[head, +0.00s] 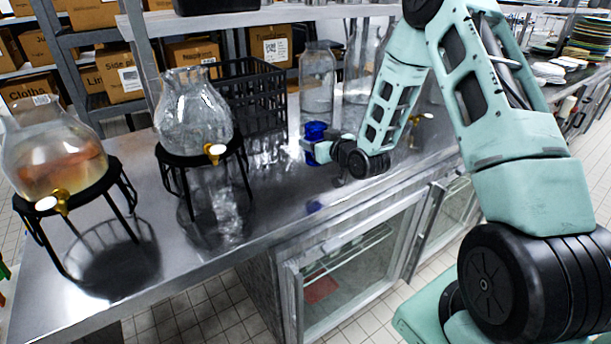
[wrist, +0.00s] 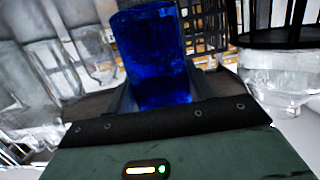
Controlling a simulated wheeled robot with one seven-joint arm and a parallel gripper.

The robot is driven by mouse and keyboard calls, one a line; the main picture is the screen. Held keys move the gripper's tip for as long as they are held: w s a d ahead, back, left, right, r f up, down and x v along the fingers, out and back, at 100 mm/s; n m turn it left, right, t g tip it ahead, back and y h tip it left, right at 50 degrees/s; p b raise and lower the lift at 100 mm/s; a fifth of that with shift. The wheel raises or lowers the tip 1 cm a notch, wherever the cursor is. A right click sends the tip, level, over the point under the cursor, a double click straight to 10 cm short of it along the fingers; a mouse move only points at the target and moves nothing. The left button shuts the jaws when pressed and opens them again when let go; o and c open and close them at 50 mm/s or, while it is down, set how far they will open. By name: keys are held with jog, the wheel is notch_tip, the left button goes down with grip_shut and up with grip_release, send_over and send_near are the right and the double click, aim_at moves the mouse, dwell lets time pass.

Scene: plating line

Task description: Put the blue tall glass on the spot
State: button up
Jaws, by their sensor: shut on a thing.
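The blue tall glass (head: 316,131) is held by my gripper (head: 311,150) over the steel counter, in front of a large clear jar. In the wrist view the blue glass (wrist: 153,55) stands up between the two fingers of my gripper (wrist: 160,98), which are shut on it. Its lower part is hidden by the gripper body. A blue reflection shows on the counter below it in the head view, and the glass looks a little above the surface. I cannot make out a marked spot in either view.
Two glass dispensers, one clear (head: 193,118) and one with orange contents (head: 52,160), stand on black stands at the left. A black crate (head: 250,97) and clear jars (head: 318,82) stand behind. The steel counter (head: 265,205) is free near its front edge.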

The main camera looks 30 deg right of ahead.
jog(key=shift+f+p, duration=1)
jog(key=shift+f, duration=3.25)
jog(key=shift+f, duration=0.1)
jog(key=o, duration=1.2)
